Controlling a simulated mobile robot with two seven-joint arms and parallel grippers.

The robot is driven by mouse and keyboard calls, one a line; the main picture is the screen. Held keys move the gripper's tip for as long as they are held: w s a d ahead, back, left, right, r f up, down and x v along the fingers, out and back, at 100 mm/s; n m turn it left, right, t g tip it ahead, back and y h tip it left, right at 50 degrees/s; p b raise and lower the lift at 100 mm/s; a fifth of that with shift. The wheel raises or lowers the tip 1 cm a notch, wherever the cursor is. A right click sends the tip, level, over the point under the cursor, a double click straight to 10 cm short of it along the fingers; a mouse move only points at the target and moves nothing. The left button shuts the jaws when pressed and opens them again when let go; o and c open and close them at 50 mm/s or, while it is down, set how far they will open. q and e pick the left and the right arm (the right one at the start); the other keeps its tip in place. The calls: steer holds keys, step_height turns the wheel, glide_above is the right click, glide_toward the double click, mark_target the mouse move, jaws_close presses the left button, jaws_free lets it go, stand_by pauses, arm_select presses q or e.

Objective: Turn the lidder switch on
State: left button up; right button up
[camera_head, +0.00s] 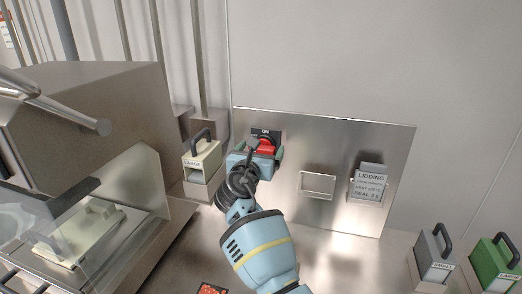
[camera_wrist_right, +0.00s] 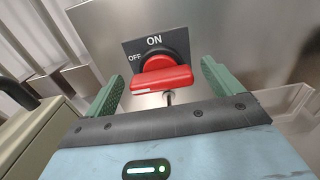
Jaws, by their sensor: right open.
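The lidder switch (camera_head: 266,144) is a red rotary handle on a black plate marked ON at the top and OFF at the left. It is mounted on a steel panel (camera_head: 333,143). In the right wrist view the red handle (camera_wrist_right: 162,80) lies crosswise, roughly level, with a small white mark near its left end. My right gripper (camera_head: 258,154) is open in front of the switch. Its two green fingers (camera_wrist_right: 162,86) stand on either side of the handle, with visible gaps. Whether the fingers reach the handle's depth is hard to tell. My left gripper is not in view.
A LIDDING sign (camera_head: 369,184) and an empty square frame (camera_head: 317,185) are right of the switch. A cream LARGE block (camera_head: 203,157) with a black handle stands left. Grey (camera_head: 435,258) and green (camera_head: 492,262) handled blocks stand at lower right. A steel machine (camera_head: 90,110) fills the left.

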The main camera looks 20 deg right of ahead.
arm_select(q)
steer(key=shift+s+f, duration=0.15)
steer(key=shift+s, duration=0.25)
arm_select(e)
steer(key=c, duration=1)
